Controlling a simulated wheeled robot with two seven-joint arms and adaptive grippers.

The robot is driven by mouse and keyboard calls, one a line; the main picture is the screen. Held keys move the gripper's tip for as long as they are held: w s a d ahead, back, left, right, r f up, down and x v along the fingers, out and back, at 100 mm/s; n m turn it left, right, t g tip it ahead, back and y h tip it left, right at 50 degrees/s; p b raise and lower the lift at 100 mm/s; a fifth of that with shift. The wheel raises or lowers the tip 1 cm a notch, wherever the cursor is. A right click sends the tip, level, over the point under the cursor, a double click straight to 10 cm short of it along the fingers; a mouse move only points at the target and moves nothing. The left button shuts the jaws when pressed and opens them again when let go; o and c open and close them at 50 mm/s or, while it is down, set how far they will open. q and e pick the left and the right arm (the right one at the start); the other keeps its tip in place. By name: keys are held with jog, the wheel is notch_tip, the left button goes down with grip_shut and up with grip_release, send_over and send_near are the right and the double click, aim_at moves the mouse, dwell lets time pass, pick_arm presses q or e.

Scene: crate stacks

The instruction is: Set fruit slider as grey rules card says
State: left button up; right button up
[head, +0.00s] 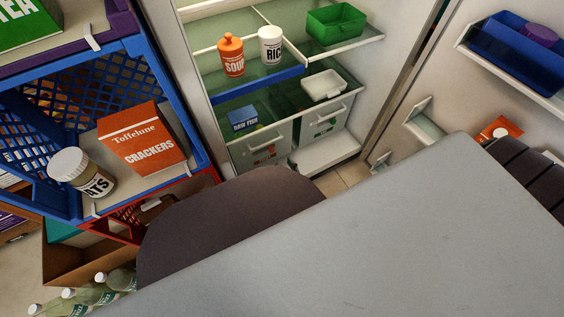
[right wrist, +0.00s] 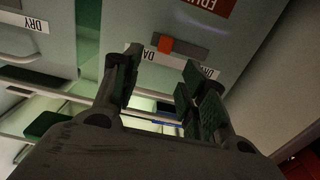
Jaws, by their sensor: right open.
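The fruit slider shows upside down in the right wrist view as an orange-red knob (right wrist: 166,46) on a dark track (right wrist: 190,50). The knob sits toward the picture-left end of the track. A red label reading FRUIT (right wrist: 210,4) is on the same drawer front. Small white labels (right wrist: 153,54) lie along the track, partly hidden by my fingers. My right gripper (right wrist: 162,62) is open, its fingers apart and empty, with the slider beyond the gap between the tips. The fruit drawer (head: 264,148) is low in the fridge in the head view. I cannot make out the grey rules card.
Fridge shelves hold a soup jar (head: 231,57), a white jar (head: 270,46), a green bin (head: 336,23) and a white tray (head: 323,85). A blue crate (head: 190,130) with crackers (head: 143,141) stands left.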

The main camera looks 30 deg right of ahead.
jog(key=shift+s, duration=0.9)
jog(key=shift+r, duration=0.1)
